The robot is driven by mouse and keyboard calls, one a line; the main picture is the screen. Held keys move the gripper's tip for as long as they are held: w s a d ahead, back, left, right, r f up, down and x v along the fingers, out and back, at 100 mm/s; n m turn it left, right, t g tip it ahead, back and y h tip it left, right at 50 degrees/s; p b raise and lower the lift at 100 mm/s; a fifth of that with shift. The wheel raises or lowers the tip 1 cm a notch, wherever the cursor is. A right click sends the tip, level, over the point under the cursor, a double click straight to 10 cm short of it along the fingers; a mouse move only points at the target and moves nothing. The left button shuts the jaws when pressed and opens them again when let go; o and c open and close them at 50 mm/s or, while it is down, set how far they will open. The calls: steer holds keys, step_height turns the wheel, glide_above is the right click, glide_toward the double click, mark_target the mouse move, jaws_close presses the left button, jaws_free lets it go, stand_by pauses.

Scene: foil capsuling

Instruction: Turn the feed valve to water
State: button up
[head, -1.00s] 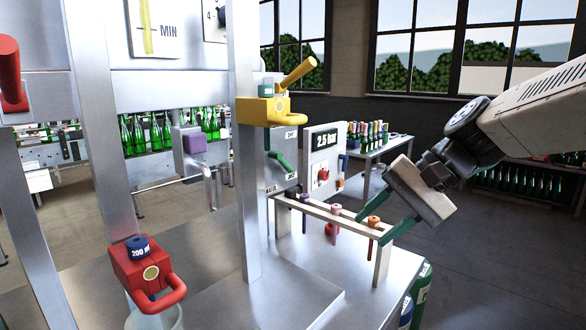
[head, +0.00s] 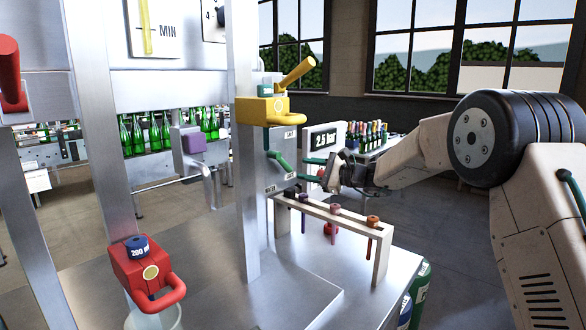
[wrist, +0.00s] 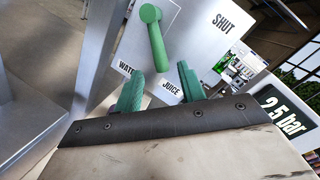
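The feed valve has a green lever (wrist: 154,40) on a grey box (wrist: 190,45), with labels SHUT, WATER and JUICE in the wrist view. The lever hangs from its round hub and points nearer JUICE than WATER. In the head view the green lever (head: 280,159) is under the yellow tap. My gripper (wrist: 159,72) has green fingers spread apart with nothing held. In the wrist view the lever's end lines up with the gap between them. In the head view my gripper (head: 308,169) is just right of the lever; I cannot tell whether it touches.
A yellow tap (head: 262,108) juts out above the valve. A wooden rack (head: 340,219) with several coloured-top tools stands below my gripper. A 2.5 bar display (head: 325,138) is behind it. A steel post (head: 246,180) stands left, and a red tap (head: 140,272) at front left.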

mark_target(289, 166)
steer(key=x, duration=0.5)
steer(key=shift+a, duration=0.2)
